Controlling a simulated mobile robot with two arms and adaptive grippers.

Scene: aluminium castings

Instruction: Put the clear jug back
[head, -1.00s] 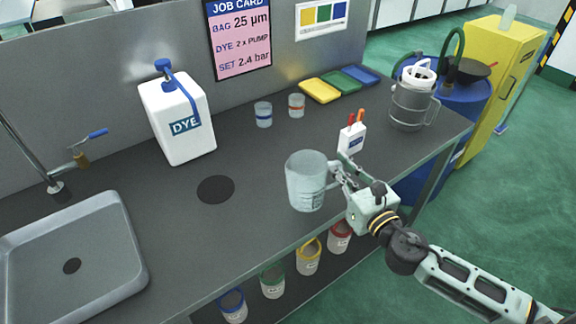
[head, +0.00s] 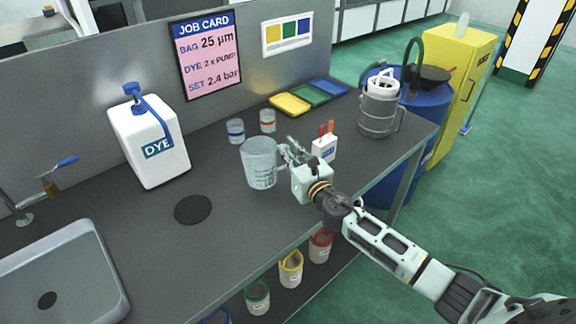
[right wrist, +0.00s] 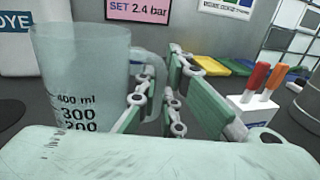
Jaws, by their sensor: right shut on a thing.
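The clear jug (head: 260,163) is a translucent beaker with a handle and dark volume marks, over the right part of the dark bench. My right gripper (head: 286,154) is shut on the jug's handle, on the jug's right side. The jug looks upright. In the right wrist view the jug (right wrist: 82,80) fills the left side, and the gripper's fingers (right wrist: 150,95) are at its handle. I cannot tell whether its base touches the bench. A round black disc (head: 193,210) lies bare on the bench, left of the jug. My left gripper is not in view.
A white dye container (head: 150,140) with a blue pump stands left. Two small cups (head: 236,131) (head: 267,121) stand behind the jug. A white pen holder (head: 324,148) and a metal jug-like vessel (head: 378,112) stand right. A sink (head: 62,272) is at front left.

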